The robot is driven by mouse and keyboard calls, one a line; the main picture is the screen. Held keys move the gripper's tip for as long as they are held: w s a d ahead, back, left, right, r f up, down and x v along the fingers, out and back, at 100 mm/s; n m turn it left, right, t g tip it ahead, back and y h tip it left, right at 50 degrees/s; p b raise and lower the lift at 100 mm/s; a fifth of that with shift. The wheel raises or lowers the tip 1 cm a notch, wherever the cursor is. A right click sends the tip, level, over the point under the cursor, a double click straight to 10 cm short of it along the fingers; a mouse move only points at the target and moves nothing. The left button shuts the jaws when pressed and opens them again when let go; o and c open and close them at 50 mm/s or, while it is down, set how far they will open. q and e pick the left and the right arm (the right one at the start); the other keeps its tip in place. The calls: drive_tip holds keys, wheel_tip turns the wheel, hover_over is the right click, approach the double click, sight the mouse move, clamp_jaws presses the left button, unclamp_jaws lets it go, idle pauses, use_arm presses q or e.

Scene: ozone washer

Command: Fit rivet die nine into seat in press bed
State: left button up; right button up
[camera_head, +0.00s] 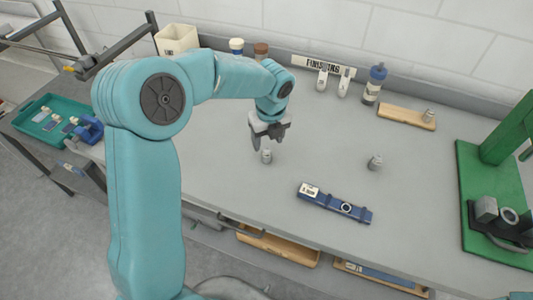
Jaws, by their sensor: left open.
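My left gripper (269,140) is open and points down over the bench. A small grey metal die (266,156) stands just below its fingertips; I cannot tell whether they touch. A second small metal die (375,163) stands alone in the middle of the bench. A third small metal piece (429,115) is on a wooden board (404,117) at the back. No number is readable on them, so I cannot tell which is die nine. The green press (484,200) is at the right, with a dark bed holding a ring-shaped seat (509,216). My right gripper is not in view.
A blue bar with a white label and ring (335,203) lies near the front edge. A blue-capped bottle (374,84), a sign (323,65) and jars line the back. A green tray (52,119) is at far left. Bench between dies and press is clear.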

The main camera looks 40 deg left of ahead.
sight(267, 149)
use_arm(q)
drive_tip(key=f, duration=0.3)
drive_tip(key=f+p, duration=0.1)
drive_tip(key=f, duration=0.1)
drive_tip(key=shift+w+a+f, duration=0.1)
drive_tip(key=shift+a+f, duration=0.1)
drive_tip(key=shift+a, duration=0.1)
clamp_jaws()
drive_tip(key=shift+r, duration=0.2)
